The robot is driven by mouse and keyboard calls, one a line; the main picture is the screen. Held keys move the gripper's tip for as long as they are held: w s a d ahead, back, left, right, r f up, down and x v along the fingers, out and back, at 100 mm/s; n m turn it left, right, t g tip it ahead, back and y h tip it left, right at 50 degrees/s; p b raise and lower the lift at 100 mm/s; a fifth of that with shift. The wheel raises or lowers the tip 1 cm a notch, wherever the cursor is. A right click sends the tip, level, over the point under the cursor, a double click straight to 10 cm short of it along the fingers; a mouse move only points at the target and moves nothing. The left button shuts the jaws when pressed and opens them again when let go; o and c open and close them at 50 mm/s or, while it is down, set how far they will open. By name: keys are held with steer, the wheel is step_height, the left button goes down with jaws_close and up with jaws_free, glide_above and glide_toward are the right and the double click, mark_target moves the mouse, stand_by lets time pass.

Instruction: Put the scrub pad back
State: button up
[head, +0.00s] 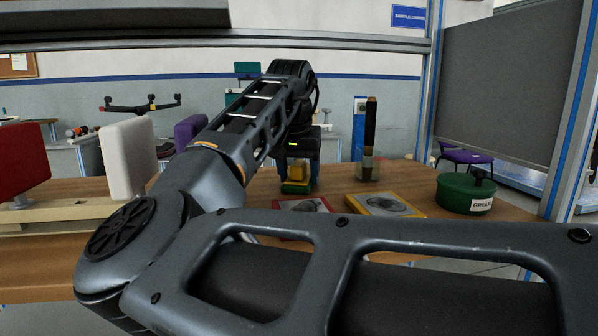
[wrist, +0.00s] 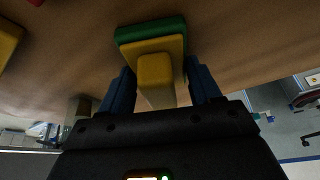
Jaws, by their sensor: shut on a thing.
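The scrub pad (head: 296,187) has a green pad under a yellow body with a yellow grip block. It is upright, pad side down, at or just above the wooden table; I cannot tell if it touches. My gripper (head: 298,166) is above it with its blue fingers shut on the yellow grip. In the wrist view the scrub pad (wrist: 150,32) shows with its yellow block between the two blue fingers of my gripper (wrist: 161,72).
A red-edged plate (head: 302,205) and a yellow-edged plate (head: 385,206) lie in front on the table (head: 340,184). A clear cup (head: 369,169) holding a tall dark tool stands to the right. A green grease tin (head: 466,193) is further right. White (head: 128,157) and red (head: 22,160) pads stand left.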

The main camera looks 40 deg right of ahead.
steer(key=o, duration=1.2)
steer(key=shift+c, duration=0.2)
steer(key=shift+r, duration=0.1)
steer(key=p+v, duration=0.2)
steer(key=v, duration=1)
